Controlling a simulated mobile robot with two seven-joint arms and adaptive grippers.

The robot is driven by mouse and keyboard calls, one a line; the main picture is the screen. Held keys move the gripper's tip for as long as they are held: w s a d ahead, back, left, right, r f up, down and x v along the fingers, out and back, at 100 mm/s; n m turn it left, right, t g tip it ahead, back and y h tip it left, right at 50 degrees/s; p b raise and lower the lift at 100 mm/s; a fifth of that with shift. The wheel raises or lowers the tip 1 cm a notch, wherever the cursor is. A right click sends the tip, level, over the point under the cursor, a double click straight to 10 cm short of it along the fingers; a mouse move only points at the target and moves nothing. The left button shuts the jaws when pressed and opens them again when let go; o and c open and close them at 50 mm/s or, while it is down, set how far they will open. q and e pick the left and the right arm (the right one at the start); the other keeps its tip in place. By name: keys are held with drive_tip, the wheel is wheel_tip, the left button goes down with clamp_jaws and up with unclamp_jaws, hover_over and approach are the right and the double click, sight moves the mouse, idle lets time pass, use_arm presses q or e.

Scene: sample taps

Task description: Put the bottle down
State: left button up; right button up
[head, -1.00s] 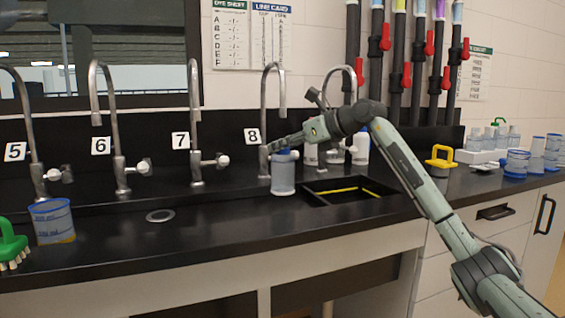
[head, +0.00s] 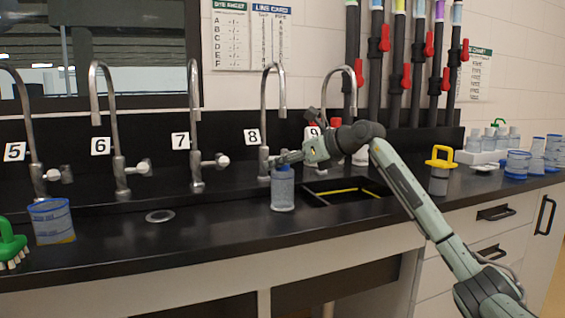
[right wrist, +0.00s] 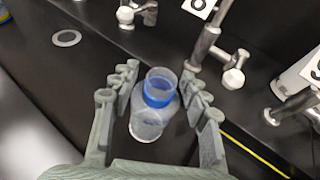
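The bottle (head: 283,191) is clear grey with a blue collar. It is upright and appears to stand on the black counter (head: 225,222), in front of tap 8 (head: 265,120) and left of the sink opening. My right gripper (head: 290,160) reaches in from the right at the bottle's top. In the right wrist view the bottle (right wrist: 151,122) is between the two fingers of my right gripper (right wrist: 160,72). Narrow gaps show on both sides, so the fingers look open around it. My left gripper is not in view.
A sink opening with a yellow strip (head: 345,189) is right of the bottle. A yellow-handled item (head: 440,160) and several containers stand at right.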

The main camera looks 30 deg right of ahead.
drive_tip(key=shift+r, duration=0.15)
drive_tip(key=shift+v, duration=1.05)
use_arm(q)
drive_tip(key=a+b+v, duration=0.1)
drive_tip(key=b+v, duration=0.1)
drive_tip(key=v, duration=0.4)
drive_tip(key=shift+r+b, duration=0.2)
drive_tip(key=shift+b, duration=0.1)
use_arm(e)
drive_tip(key=v, duration=1)
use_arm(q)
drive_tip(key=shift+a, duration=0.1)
